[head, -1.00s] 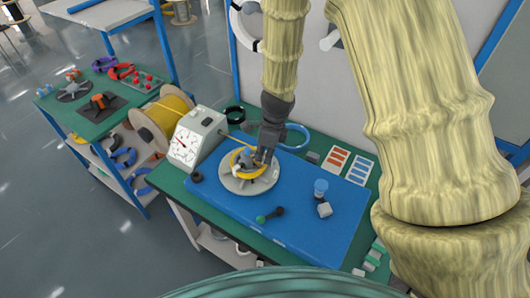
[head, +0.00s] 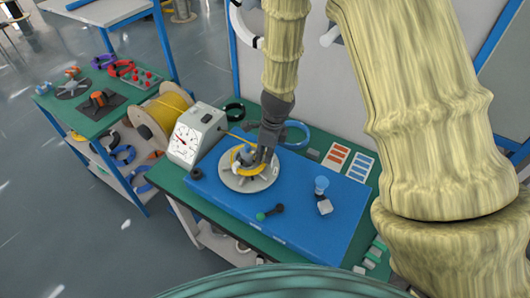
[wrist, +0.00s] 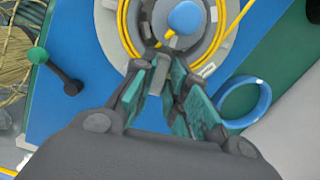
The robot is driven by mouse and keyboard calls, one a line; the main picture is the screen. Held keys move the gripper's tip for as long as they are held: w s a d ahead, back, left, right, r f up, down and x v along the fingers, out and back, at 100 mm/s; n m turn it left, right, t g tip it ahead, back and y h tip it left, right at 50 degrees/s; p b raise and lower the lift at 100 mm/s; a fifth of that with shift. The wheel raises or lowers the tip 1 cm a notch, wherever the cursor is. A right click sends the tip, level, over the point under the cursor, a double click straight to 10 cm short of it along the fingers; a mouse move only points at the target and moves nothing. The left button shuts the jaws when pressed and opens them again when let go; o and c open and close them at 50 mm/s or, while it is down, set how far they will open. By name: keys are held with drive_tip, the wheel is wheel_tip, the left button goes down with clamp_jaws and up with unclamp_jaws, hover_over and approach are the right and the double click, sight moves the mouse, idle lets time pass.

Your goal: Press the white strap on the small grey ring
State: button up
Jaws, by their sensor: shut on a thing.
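A round light grey plate (head: 249,185) lies on the blue mat, with a yellow cable coil (wrist: 125,35) around its blue-topped centre (wrist: 187,17). A small white strap-like piece (wrist: 207,70) shows by the coil's near right side in the wrist view. My gripper (wrist: 160,65) points down at the coil's near edge, its teal-padded fingers closed on a small light grey piece (wrist: 157,77). The fingers hide part of the coil there. I cannot tell for certain which part is the small grey ring.
A dial meter (head: 193,136) and a yellow cable reel (head: 165,112) stand left. A blue ring (wrist: 245,101) lies beside the mat.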

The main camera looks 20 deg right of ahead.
drive_tip(key=shift+f, duration=0.45)
idle(1.9)
drive_tip(key=o, duration=0.9)
drive_tip(key=shift+c, duration=0.2)
drive_tip(key=shift+r+p, duration=0.15)
drive_tip(key=shift+p, duration=0.2)
wheel_tip(320, 180, up, 8)
drive_tip(key=p, duration=0.8)
